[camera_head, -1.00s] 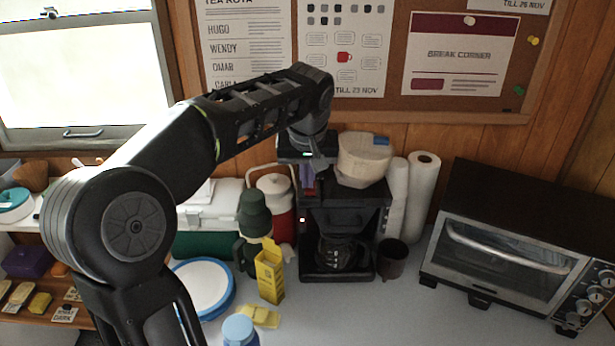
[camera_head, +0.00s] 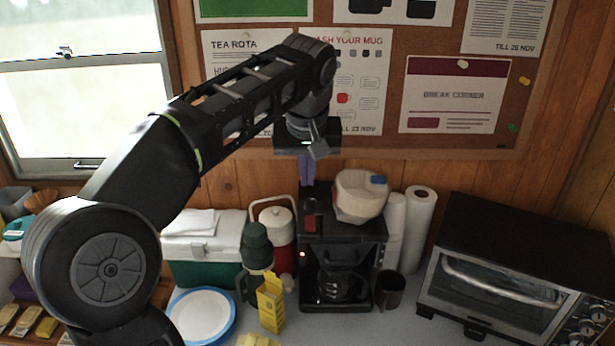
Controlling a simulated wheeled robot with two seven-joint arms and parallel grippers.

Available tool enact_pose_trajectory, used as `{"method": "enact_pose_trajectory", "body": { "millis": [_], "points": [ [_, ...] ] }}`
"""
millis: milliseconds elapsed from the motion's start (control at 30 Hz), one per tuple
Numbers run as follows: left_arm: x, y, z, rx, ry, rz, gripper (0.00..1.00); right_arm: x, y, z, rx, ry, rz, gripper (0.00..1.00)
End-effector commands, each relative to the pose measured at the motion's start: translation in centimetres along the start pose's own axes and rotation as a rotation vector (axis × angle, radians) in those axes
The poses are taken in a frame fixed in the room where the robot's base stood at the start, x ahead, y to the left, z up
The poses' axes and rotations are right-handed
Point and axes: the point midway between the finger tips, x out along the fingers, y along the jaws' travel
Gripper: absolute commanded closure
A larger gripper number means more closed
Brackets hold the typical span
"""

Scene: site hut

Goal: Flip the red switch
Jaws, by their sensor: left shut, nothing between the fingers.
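The black coffee maker (camera_head: 345,232) stands on the counter at the back, with a glass jug in it. A red switch (camera_head: 310,212) sits on its top at the left, and a small light (camera_head: 303,254) glows on its front. My left gripper (camera_head: 307,182) hangs fingers-down just above and behind the switch in the picture. Its purple fingers are close together with nothing between them. A small gap seems to show between fingertips and switch; I cannot tell the exact distance. My right gripper is out of view.
A pale round tub (camera_head: 360,197) rests on the coffee maker's top, close to the gripper. Paper rolls (camera_head: 418,225) and a dark mug (camera_head: 392,290) stand to the right, then a toaster oven (camera_head: 510,270). A red jug (camera_head: 278,238) and green flask (camera_head: 257,250) stand left.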

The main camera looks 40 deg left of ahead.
Motion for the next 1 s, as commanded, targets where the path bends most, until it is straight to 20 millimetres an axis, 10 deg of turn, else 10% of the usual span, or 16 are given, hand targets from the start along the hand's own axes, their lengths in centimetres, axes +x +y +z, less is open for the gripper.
{"method": "enact_pose_trajectory", "body": {
  "millis": [600,1000],
  "points": [
    [1.9,-1.9,1.4,-0.023,0.016,-0.011,1.0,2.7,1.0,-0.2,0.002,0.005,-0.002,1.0],
    [2.4,-1.1,4.8,0.898,0.025,-0.024,1.0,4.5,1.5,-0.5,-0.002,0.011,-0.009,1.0]
  ]
}}
